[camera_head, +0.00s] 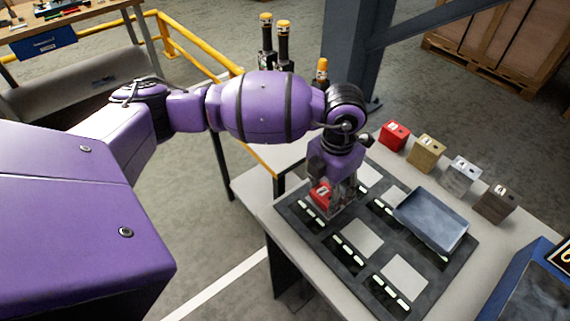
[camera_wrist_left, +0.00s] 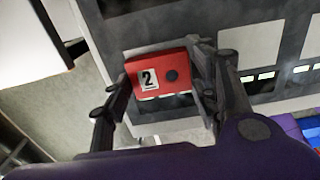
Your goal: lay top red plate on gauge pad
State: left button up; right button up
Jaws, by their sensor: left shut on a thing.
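My left gripper (camera_head: 335,203) is shut on a red plate (camera_head: 320,194) at the far left corner of a dark gauge board (camera_head: 325,240). In the left wrist view, the red plate (camera_wrist_left: 160,78) shows a white label with "2" and a dark round spot, between the two fingers (camera_wrist_left: 165,95). The board has several pale square pads, such as one near its middle (camera_head: 362,238), with rows of lit bars beside them. The fingers partly hide the plate and the board under it. I cannot tell whether the plate touches the board. The right gripper is not in view.
A blue-grey tray (camera_head: 432,220) sits on the board's right side. A red block (camera_head: 394,135), a gold block (camera_head: 427,152), a silver block (camera_head: 461,174) and a brown block (camera_head: 495,203) line the table's back. A blue bin (camera_head: 520,290) stands at lower right. A grey post (camera_head: 348,60) rises behind.

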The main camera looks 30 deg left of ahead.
pick_arm(q)
jog(key=shift+w+f, duration=0.1)
jog(key=shift+f, duration=0.5)
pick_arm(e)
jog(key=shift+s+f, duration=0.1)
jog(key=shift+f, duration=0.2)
pick_arm(q)
jog(key=o, duration=1.6)
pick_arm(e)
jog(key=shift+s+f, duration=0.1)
pick_arm(q)
notch_tip(320, 180, up, 12)
jog(key=shift+r, duration=0.1)
notch_tip(320, 180, up, 6)
jog(key=shift+f+p, duration=0.1)
jog(key=shift+p, duration=1.15)
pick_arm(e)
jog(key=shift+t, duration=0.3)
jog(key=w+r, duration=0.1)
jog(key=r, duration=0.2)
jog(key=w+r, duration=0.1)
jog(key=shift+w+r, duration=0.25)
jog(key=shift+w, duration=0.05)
